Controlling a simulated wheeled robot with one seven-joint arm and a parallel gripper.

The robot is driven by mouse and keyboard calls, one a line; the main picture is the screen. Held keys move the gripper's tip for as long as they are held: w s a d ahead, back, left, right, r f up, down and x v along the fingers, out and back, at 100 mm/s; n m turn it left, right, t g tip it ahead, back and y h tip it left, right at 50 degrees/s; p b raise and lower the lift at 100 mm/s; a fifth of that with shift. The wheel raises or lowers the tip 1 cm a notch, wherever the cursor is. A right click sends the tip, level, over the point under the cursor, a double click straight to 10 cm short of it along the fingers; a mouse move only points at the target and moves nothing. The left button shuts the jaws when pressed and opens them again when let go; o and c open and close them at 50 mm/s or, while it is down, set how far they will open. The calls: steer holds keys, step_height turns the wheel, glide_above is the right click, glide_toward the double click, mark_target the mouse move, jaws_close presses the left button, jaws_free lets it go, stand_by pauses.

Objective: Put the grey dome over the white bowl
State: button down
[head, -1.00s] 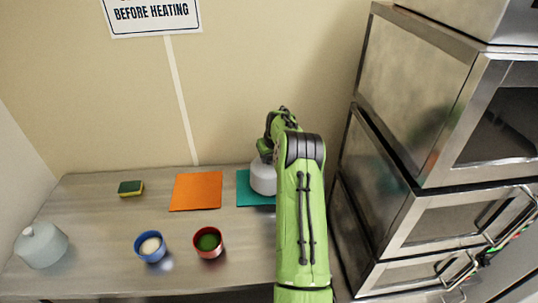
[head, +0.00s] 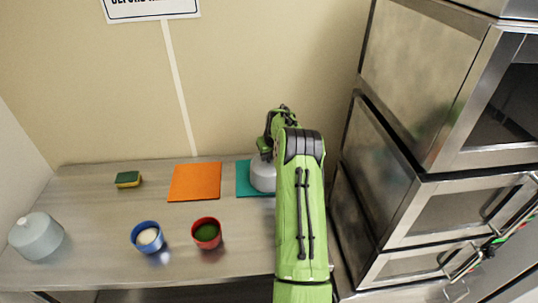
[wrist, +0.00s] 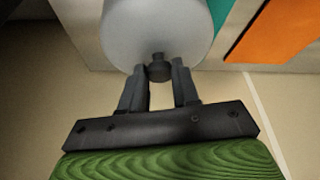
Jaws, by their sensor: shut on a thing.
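The grey dome (head: 262,178) is at the teal mat (head: 243,182) in the head view, partly hidden by my arm. It fills the top of the wrist view (wrist: 157,28), with its dark knob between my fingertips. My gripper (wrist: 159,72) is shut on that knob. I cannot tell whether the dome's rim touches the mat or hangs just above it. I see no white bowl; the dome or my arm may hide it.
A second, pale blue-grey dome (head: 36,238) stands far left. A blue cup with white contents (head: 147,238) and a red cup with green contents (head: 206,233) stand in front. An orange mat (head: 194,182) and sponge (head: 128,180) lie behind. Steel ovens (head: 430,150) rise at right.

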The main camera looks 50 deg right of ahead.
steer(key=shift+f, duration=0.4)
steer(key=c, duration=0.8)
jaws_free()
steer(key=shift+o, duration=0.2)
steer(key=b+v, duration=0.1)
steer(key=v, duration=1.4)
steer(key=shift+r, duration=0.4)
steer(key=shift+s, duration=0.1)
